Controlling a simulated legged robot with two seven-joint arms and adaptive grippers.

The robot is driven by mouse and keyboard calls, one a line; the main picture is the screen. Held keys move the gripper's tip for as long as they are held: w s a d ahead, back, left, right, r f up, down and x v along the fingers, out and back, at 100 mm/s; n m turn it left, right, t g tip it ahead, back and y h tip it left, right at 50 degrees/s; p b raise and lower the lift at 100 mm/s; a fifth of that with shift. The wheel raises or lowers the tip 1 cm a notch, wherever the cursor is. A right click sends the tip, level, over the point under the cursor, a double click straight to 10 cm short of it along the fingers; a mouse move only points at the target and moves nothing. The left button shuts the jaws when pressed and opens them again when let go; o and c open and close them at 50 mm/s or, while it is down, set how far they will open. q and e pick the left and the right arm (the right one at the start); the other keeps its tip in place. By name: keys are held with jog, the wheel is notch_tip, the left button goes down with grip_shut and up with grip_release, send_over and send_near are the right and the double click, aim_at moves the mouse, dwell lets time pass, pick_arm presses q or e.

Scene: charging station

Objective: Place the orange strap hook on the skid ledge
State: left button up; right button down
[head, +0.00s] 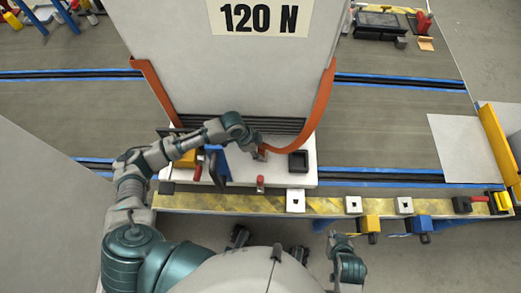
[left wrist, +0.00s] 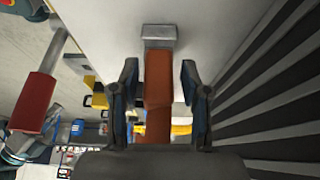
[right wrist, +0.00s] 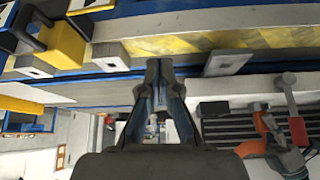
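The orange strap (head: 324,100) hangs down the right side of the large pale box and curves in to the front. Its lower end reaches my left gripper (head: 261,152). In the left wrist view the strap (left wrist: 158,78) runs between the two fingers, with a gap on each side. The grey metal hook (left wrist: 158,34) lies beyond the fingertips, against or close to a white surface. My left gripper (left wrist: 158,85) is open around the strap. The white skid ledge (head: 275,178) lies below the box. My right gripper (right wrist: 159,68) is shut and empty, low and right in the head view (head: 347,262).
A red-handled lever (head: 260,183) stands at the skid's front edge. A black square socket (head: 298,160) and a blue part (head: 219,166) are on the skid. A yellow-striped rail (head: 330,204) with white square blocks runs along the front.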

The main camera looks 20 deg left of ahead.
pick_arm(q)
jog(key=shift+d+r, duration=0.2)
jog(key=shift+d, duration=0.15)
jog(key=p+v, duration=0.1)
jog(key=v, duration=0.5)
jog(key=shift+w+d+r+p, duration=0.1)
jog(key=shift+d+p, duration=0.1)
jog(key=shift+p, duration=0.2)
jog(key=shift+p+v, duration=0.65)
jog(key=shift+v, duration=2.3)
pick_arm(e)
jog(key=s+d+f+g, duration=0.2)
jog(key=s+f+g, duration=0.1)
jog(key=s+f, duration=0.1)
jog(key=shift+s+d+f+g+h, duration=0.3)
jog(key=shift+s+d+f+h, duration=0.1)
jog(key=shift+s, duration=0.35)
pick_arm(q)
jog(key=shift+a, duration=0.2)
pick_arm(e)
jog(key=shift+a, duration=0.2)
